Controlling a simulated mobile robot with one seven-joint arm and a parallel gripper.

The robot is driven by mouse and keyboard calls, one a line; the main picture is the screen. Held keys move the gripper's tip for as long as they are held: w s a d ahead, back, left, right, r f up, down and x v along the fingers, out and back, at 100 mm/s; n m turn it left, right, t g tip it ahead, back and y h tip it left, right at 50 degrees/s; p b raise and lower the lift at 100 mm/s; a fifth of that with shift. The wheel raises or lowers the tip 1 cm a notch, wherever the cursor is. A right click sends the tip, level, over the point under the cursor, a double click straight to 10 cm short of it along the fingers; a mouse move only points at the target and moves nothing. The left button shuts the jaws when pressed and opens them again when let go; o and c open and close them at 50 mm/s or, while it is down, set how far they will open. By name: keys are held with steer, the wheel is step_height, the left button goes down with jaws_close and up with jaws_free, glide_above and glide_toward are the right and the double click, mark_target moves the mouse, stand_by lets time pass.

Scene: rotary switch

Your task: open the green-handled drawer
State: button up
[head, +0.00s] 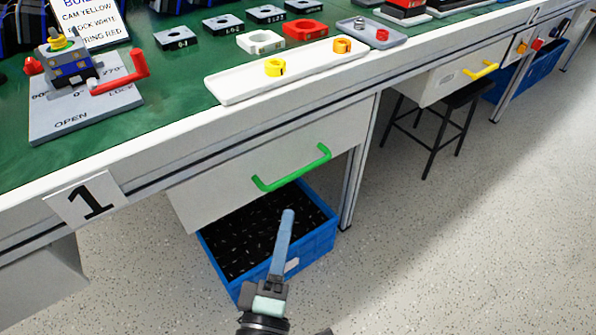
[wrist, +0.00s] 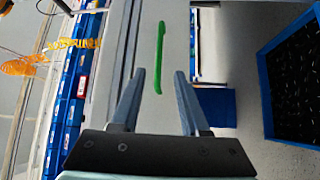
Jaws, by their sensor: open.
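The green handle (head: 291,168) is a bar on the white drawer front (head: 215,190), under the bench top at station 1. The drawer looks shut. In the wrist view the green handle (wrist: 160,55) runs nearly upright in the picture, beyond my fingertips and in line with the gap between them. My gripper (head: 288,214) is in front of and below the handle in the head view, its blue fingers pointing up toward the drawer. In the wrist view my gripper (wrist: 160,75) is open, with nothing between its fingers and apart from the handle.
A blue crate (head: 320,248) of dark small parts stands on the floor under the drawer, behind my gripper. A bench leg (head: 358,165) is right of it. A drawer with a yellow handle (head: 481,70) and a black stool (head: 440,105) are farther right. Speckled floor lies open at right.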

mark_target(298, 171)
steer(key=w, duration=0.3)
steer(key=w+d+r+p, duration=0.1)
steer(key=w, duration=0.3)
steer(key=w+d, duration=0.1)
steer(key=w, duration=0.3)
steer(key=shift+r+p, duration=0.3)
steer(key=shift+p, duration=0.05)
steer(key=shift+a, duration=0.1)
jaws_close()
stand_by(0.7)
